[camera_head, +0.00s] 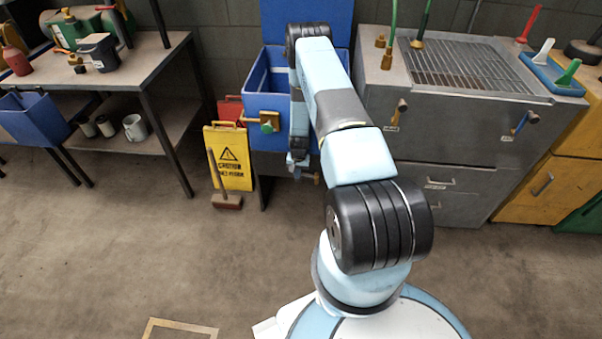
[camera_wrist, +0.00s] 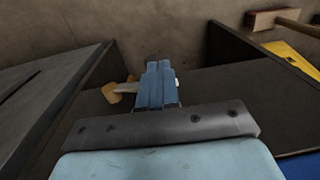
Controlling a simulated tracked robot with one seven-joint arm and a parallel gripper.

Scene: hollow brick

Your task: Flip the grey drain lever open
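My gripper (camera_wrist: 160,72) shows in the wrist view as two blue fingers side by side, with only a narrow seam between them; it looks shut. A brass fitting (camera_wrist: 112,94) lies just left of the fingers. A short pale grey stem, possibly the drain lever (camera_wrist: 130,88), runs from the fitting towards the fingers and is partly hidden by them. I cannot tell whether they touch. In the head view my gripper (camera_head: 297,160) points down at the front of the blue sink (camera_head: 262,88), and my arm hides much of that area.
A grey cabinet (camera_head: 450,130) stands to the right. The floor in front is mostly clear.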

